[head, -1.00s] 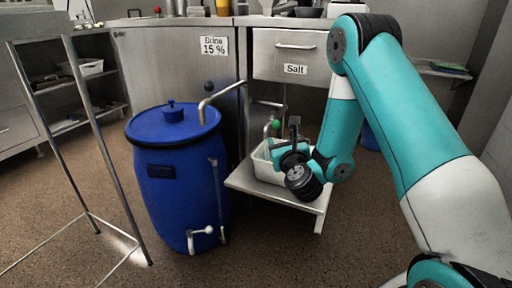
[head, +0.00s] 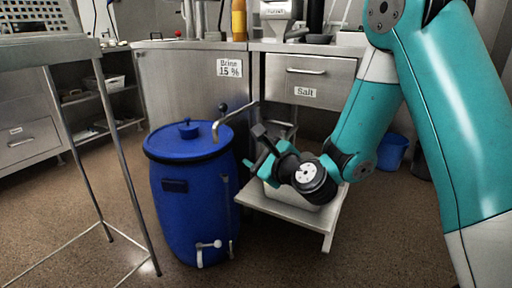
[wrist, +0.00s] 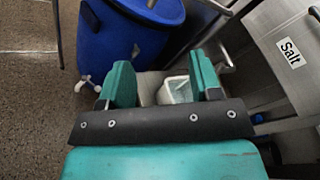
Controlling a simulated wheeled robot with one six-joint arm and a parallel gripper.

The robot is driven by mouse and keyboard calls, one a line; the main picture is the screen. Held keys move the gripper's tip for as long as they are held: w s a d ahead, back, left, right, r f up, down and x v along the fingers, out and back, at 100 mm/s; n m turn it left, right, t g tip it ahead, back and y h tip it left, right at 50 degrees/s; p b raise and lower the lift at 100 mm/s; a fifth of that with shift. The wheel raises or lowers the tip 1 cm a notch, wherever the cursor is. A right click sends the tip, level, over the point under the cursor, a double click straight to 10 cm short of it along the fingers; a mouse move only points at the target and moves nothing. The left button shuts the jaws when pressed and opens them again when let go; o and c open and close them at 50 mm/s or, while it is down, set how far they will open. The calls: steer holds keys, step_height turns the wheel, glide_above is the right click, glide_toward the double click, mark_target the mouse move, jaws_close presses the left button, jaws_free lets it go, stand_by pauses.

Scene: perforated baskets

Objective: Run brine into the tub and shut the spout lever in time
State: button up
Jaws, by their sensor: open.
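A blue lidded barrel (head: 190,205) stands on the floor left of my gripper. A bent metal pipe (head: 236,112) rises at its right side, with a dark knob (head: 223,107) near its top. A white tap (head: 208,247) sits low on the barrel's front. The white tub (head: 308,208) is on a low stand, mostly hidden behind my gripper in the head view. In the wrist view the tub (wrist: 178,90) shows between my fingers, with something pale inside that I cannot make out. My gripper (head: 256,170) is open and empty, in front of the tub and beside the barrel.
The low stand (head: 322,226) is right of the barrel. Behind are a steel cabinet labelled Brine 15 % (head: 170,80) and a drawer labelled Salt (head: 330,75). A metal rack (head: 120,160) stands at left. A blue bucket (head: 392,152) is at back right.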

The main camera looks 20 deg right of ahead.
steer(key=shift+s+a+r+n+y, duration=0.15)
steer(key=shift+a+r+n+y, duration=0.15)
steer(key=shift+a+n+y, duration=0.15)
